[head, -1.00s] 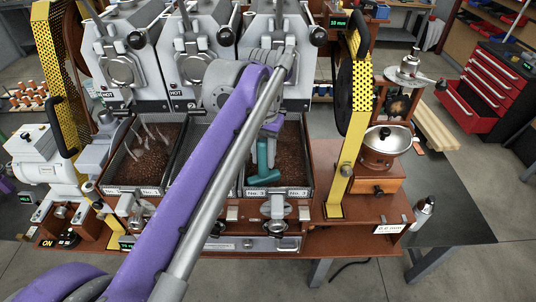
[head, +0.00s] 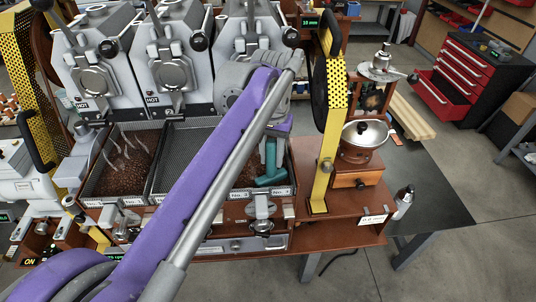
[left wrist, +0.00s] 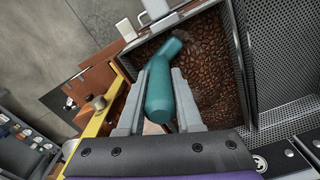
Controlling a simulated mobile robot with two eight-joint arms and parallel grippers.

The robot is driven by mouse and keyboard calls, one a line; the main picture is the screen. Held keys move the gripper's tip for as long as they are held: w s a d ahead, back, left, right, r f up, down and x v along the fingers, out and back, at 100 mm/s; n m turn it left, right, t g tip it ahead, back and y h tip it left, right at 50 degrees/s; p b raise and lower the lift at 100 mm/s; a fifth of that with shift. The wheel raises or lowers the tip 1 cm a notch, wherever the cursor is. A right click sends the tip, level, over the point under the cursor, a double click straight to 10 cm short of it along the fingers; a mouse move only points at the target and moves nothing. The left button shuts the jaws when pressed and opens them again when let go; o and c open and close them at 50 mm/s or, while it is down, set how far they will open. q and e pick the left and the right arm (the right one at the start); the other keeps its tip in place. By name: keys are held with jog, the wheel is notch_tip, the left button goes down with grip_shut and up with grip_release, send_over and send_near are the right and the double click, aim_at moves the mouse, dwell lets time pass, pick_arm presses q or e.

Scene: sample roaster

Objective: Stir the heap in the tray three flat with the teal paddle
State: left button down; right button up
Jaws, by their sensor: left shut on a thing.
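My left gripper (left wrist: 160,76) is shut on the teal paddle (left wrist: 160,92), which sits between its two fingers in the left wrist view. In the head view the paddle (head: 270,176) is inside tray three, close to its right wall and front end. Tray three (head: 268,193) carries a "No. 3" label and holds brown beans (left wrist: 208,72). The beans spread over much of its floor; the height of the heap is hard to judge. My purple left arm hides part of the tray in the head view. My right gripper is not in view.
The left tray (head: 128,200) holds dark beans and several pale curved prongs. The middle tray (head: 190,150) shows bare mesh. Roaster drums (head: 178,75) with "HOT" labels stand behind. A yellow perforated guard (head: 330,130) and a grinder (head: 364,140) stand to the right.

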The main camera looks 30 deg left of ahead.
pick_arm(q)
jog(key=s+a, duration=0.3)
jog(key=a, duration=0.2)
jog(key=shift+s+a, duration=0.2)
jog(key=shift+a, duration=0.05)
jog(key=shift+w+d+p, duration=0.15)
jog(key=shift+w+d, duration=0.45)
jog(key=shift+d, duration=0.35)
jog(key=shift+w+d+p, duration=0.1)
jog(key=shift+w+d, duration=0.45)
jog(key=shift+d, duration=0.35)
jog(key=shift+w+d+p, duration=0.15)
jog(key=shift+w+d, duration=0.45)
jog(key=shift+d, duration=0.35)
jog(key=s+a, duration=0.3)
jog(key=a, duration=0.2)
jog(key=shift+s+a, duration=0.2)
jog(key=shift+a, duration=0.05)
